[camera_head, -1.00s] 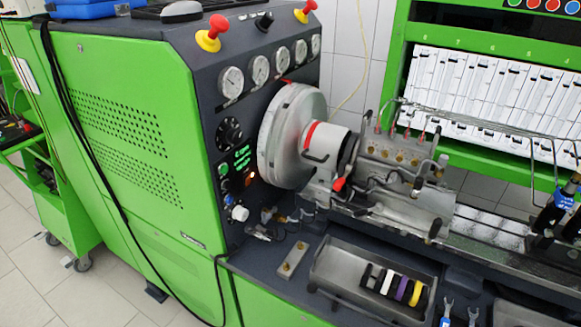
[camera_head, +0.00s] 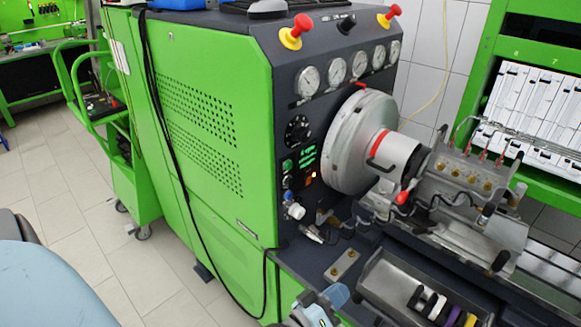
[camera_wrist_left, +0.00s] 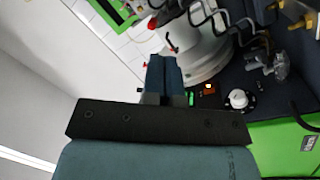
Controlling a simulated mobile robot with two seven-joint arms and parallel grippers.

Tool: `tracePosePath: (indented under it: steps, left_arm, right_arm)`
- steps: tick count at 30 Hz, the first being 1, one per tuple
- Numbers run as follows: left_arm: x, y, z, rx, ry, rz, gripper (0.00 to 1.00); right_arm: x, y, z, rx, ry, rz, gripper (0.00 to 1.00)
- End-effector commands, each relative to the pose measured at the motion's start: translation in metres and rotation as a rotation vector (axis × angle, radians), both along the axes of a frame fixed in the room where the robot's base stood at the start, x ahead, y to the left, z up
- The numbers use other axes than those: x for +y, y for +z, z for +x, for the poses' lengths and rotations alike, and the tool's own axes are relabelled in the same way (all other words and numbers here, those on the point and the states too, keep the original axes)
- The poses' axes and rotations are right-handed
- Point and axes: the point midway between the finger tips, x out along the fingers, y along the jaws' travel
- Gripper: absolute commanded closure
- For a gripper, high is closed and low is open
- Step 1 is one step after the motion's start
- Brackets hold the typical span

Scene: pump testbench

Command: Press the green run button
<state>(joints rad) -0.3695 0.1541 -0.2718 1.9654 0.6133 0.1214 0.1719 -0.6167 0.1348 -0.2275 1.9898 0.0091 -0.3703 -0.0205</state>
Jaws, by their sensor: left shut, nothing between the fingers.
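The green run button (camera_head: 287,165) is on the dark front panel of the pump testbench, left of the lit green display (camera_head: 306,156) and above a blue button. My left gripper (camera_head: 338,294) is at the bottom edge of the head view, below and in front of the panel, well apart from the button. In the left wrist view its fingers (camera_wrist_left: 165,76) are shut with nothing between them. That view shows the panel's white knob (camera_wrist_left: 238,98) and a small orange light (camera_wrist_left: 209,86); I cannot make out the run button there. My right gripper is not in view.
A large metal flywheel (camera_head: 352,140) and the pump (camera_head: 465,190) stand right of the panel. Red mushroom buttons (camera_head: 297,31) sit on top. A metal tray (camera_head: 385,284) lies on the bench below. A black cable (camera_head: 172,170) hangs down the green cabinet.

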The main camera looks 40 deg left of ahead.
Motion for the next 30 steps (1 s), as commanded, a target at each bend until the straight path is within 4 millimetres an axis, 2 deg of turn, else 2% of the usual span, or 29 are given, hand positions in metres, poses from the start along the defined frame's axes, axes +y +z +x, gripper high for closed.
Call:
tracePosePath:
  steps: [1,3,6,9,13,18,30]
  left_arm:
    - [0.008,0.031,0.023,-0.083,0.038,-0.172,1.0]
    - [0.027,0.07,0.048,-0.188,0.098,-0.444,1.0]
    - [0.059,0.113,0.078,-0.309,0.187,-0.828,1.0]
    - [0.087,0.136,0.101,-0.383,0.274,-1.161,1.0]
    - [0.11,0.146,0.121,-0.426,0.379,-1.472,1.0]
    - [0.121,0.147,0.133,-0.434,0.463,-1.672,1.0]
    - [0.123,0.146,0.134,-0.433,0.482,-1.706,1.0]
  right_arm:
    - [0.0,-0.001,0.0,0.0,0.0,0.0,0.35]
    - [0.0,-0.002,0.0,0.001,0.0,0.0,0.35]
    - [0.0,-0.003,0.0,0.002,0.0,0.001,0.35]
    - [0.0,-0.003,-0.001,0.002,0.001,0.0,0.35]
    - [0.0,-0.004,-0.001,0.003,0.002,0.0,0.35]
    - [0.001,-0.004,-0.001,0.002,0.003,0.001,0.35]
    - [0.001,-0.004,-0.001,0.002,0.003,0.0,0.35]
